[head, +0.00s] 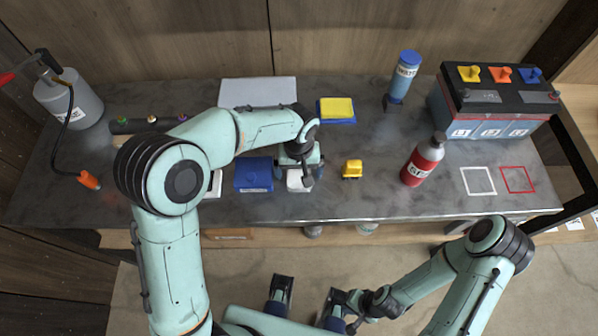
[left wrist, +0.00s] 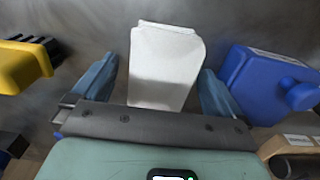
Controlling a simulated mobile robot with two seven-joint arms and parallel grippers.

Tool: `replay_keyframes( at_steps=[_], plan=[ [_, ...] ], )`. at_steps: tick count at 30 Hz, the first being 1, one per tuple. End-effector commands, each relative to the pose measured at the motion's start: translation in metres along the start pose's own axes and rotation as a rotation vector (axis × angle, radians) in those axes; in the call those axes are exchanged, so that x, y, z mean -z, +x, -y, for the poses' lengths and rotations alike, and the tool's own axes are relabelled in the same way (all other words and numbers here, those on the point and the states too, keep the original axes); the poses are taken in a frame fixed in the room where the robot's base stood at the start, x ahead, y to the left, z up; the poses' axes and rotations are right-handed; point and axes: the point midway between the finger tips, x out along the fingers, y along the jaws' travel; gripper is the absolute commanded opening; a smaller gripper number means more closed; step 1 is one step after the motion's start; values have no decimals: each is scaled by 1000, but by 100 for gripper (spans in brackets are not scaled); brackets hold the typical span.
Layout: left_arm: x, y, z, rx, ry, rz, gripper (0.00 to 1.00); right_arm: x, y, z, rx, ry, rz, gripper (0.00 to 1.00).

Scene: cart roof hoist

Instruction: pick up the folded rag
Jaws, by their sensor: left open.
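The folded rag (left wrist: 165,62) is a white, flat piece that lies on the dark grey bench. In the left wrist view it lies between the two fingers of my left gripper (left wrist: 158,88), with a gap visible on its left side. In the head view the rag (head: 295,184) shows only in part beneath my left gripper (head: 300,183), which points down over it. My left gripper is open, and its fingers stand on either side of the rag. My right gripper (head: 308,288) is open and empty in front of the bench, low in the head view.
A blue container (head: 253,173) stands close left of the rag, and a small yellow object (head: 352,169) to its right. A red bottle (head: 423,160), a blue bottle (head: 403,76) and a battery (head: 495,100) stand farther right. A yellow-and-blue stack (head: 337,109) lies behind.

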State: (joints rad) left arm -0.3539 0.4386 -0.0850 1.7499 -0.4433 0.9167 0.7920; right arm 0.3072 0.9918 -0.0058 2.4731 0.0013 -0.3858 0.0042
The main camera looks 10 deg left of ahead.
Motion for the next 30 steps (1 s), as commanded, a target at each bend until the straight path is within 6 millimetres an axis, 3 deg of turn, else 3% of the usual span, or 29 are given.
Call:
replay_keyframes(
  at_steps=[1, 6, 15, 20, 26, 30],
  plan=[
    [0, 0, 0, 0, 0, 0, 97, 0, 0, 0, 0, 0, 0, 0],
    [0, 0, 0, 0, 0, 0, 47, 0, 0, 0, 0, 0, 0, 0],
    [0, -2, 0, -1, 0, -1, 46, 0, 0, 0, 0, 0, 0, 0],
    [1, -12, 0, -2, 0, -4, 46, 0, -2, 1, 0, 0, -1, 0],
    [1, -48, -1, -5, 0, -6, 46, 0, -6, 2, 1, -1, -2, 0],
    [1, -86, -1, -5, 0, -7, 46, 0, -12, 4, 1, -1, -4, 0]
  ],
)
